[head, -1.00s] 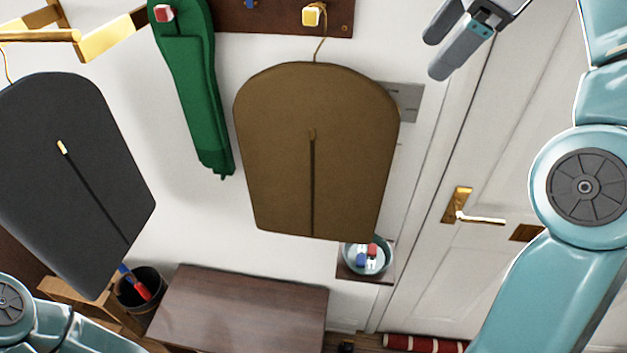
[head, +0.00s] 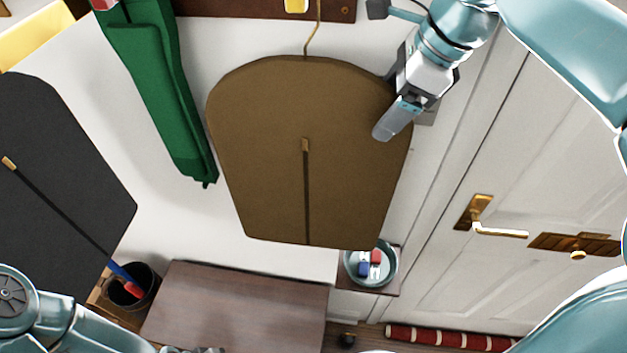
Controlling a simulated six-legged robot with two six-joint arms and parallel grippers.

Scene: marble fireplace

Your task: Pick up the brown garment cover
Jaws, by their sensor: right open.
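The brown garment cover (head: 265,135) hangs upright by a thin brass hook from a peg on the dark rail, with a short tab and dark zip line down its front. My right gripper (head: 384,128) is at the cover's upper right edge, open. One grey finger overlaps the front of the cover near that edge. The other finger is hidden, so I cannot tell whether it is behind the cover or whether anything touches.
A dark garment cover (head: 55,180) hangs at the left and a green garment (head: 150,95) between them. Below are a brown wooden top (head: 240,310), a bin (head: 135,285) and a small bowl (head: 372,280). A white door (head: 500,150) stands at the right.

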